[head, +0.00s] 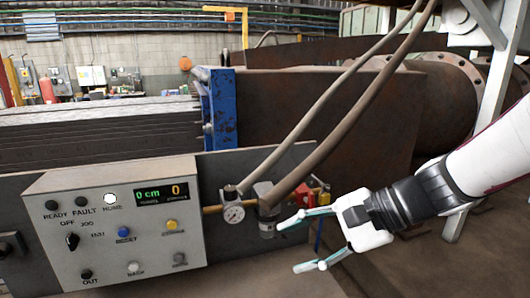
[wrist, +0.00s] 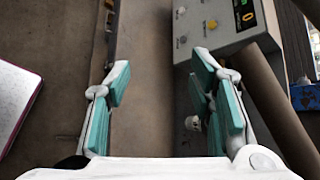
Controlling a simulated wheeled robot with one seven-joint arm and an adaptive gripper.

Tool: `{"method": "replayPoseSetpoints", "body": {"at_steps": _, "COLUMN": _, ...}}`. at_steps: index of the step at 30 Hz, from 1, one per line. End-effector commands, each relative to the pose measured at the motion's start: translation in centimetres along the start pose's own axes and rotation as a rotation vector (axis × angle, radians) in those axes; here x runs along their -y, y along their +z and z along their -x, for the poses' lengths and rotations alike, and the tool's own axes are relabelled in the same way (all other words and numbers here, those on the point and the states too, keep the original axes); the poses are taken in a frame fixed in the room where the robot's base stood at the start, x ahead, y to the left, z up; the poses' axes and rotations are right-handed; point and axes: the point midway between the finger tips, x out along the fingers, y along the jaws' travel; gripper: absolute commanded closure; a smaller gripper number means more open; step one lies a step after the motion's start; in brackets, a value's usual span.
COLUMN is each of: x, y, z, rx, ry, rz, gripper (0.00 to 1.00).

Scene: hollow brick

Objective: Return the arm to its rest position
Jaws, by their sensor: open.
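My gripper (head: 308,243) is at the lower right of the head view, at the end of my white and black arm reaching in from the right edge. Its two teal-padded fingers are spread apart and point left, with nothing between them. In the wrist view the open fingers (wrist: 161,85) frame bare floor and the base of a grey structure. The gripper is to the right of the grey control box (head: 118,225) and close to the pressure gauge (head: 232,213) and its hoses. I cannot tell from the head view whether it touches anything.
Two thick hoses (head: 345,105) run from the gauge fitting up to the top right. A blue post (head: 221,108) and rusty steel plate (head: 310,120) stand behind. The control box also shows in the wrist view (wrist: 222,25). Brown floor (head: 420,270) lies open below my arm.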

Motion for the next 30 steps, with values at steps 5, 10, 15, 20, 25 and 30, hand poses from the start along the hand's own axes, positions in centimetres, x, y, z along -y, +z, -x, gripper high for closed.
{"method": "replayPoseSetpoints", "body": {"at_steps": 5, "x": -4.9, "y": 3.0, "z": 2.4, "rx": -0.142, "ry": 0.241, "rz": 0.334, "gripper": 0.51}}
{"method": "replayPoseSetpoints", "body": {"at_steps": 10, "x": -8.5, "y": 3.6, "z": 6.1, "rx": -0.302, "ry": 0.446, "rz": 0.637, "gripper": 0.51}}
{"method": "replayPoseSetpoints", "body": {"at_steps": 15, "x": -10.3, "y": 3.4, "z": 10.4, "rx": -0.472, "ry": 0.612, "rz": 0.905, "gripper": 0.51}}
{"method": "replayPoseSetpoints", "body": {"at_steps": 20, "x": -10.8, "y": 3.1, "z": 13.3, "rx": -0.585, "ry": 0.708, "rz": 1.061, "gripper": 0.51}}
{"method": "replayPoseSetpoints", "body": {"at_steps": 25, "x": -10.8, "y": 2.9, "z": 14.6, "rx": -0.632, "ry": 0.746, "rz": 1.119, "gripper": 0.51}}
{"method": "replayPoseSetpoints", "body": {"at_steps": 30, "x": -10.8, "y": 2.9, "z": 14.6, "rx": -0.633, "ry": 0.749, "rz": 1.12, "gripper": 0.51}}
